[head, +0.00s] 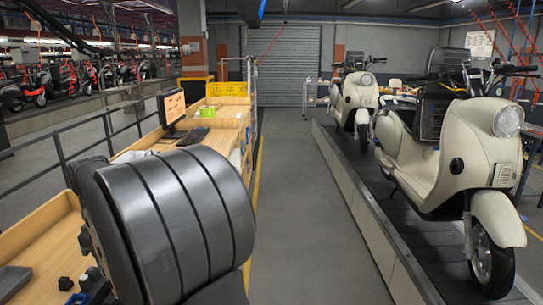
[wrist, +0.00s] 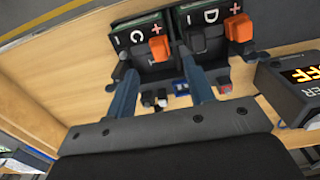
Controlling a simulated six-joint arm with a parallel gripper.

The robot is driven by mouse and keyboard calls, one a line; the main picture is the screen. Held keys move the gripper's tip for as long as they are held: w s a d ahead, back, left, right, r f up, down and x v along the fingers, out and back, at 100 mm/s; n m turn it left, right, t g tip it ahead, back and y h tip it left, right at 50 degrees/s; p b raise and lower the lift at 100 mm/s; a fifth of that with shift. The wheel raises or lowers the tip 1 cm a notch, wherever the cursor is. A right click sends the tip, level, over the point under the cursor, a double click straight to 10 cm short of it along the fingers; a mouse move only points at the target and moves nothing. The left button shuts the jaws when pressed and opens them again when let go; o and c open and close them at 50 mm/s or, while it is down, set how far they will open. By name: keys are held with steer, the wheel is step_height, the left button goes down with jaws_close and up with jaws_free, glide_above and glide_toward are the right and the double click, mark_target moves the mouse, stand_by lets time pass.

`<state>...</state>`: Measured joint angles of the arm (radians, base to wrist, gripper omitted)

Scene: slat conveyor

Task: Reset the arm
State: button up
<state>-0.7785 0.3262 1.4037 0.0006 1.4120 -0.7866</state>
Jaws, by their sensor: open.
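My gripper (wrist: 157,62) shows in the wrist view with its two blue-grey fingers spread apart. I see nothing held between them. Beyond the fingertips are two dark units side by side, one marked C (wrist: 136,37) and one marked D (wrist: 210,16), each with an orange part. The fingers overlap these units in the picture; I cannot tell whether they touch. In the head view, a large dark rounded part of my arm fills the lower left, and the gripper's fingers cannot be made out there.
A wooden workbench (head: 38,240) holds a monitor (head: 173,107) and a yellow crate (head: 227,89). A box with a lit display (wrist: 292,88) sits at right in the wrist view. Cream scooters (head: 470,150) stand on the conveyor (head: 375,215) at right. The grey aisle floor (head: 300,200) is clear.

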step_height(320, 180, down, 7)
steer(key=shift+r, duration=0.35)
step_height(320, 180, up, 17)
step_height(320, 180, down, 17)
steer(key=shift+r, duration=0.1)
step_height(320, 180, up, 6)
steer(key=shift+a+r, duration=0.15)
steer(key=shift+r, duration=0.1)
steer(key=w+a+f, duration=0.1)
steer(key=a+f, duration=0.1)
steer(key=a, duration=1.2)
steer(key=shift+w+a+f, duration=0.35)
steer(key=shift+w, duration=0.05)
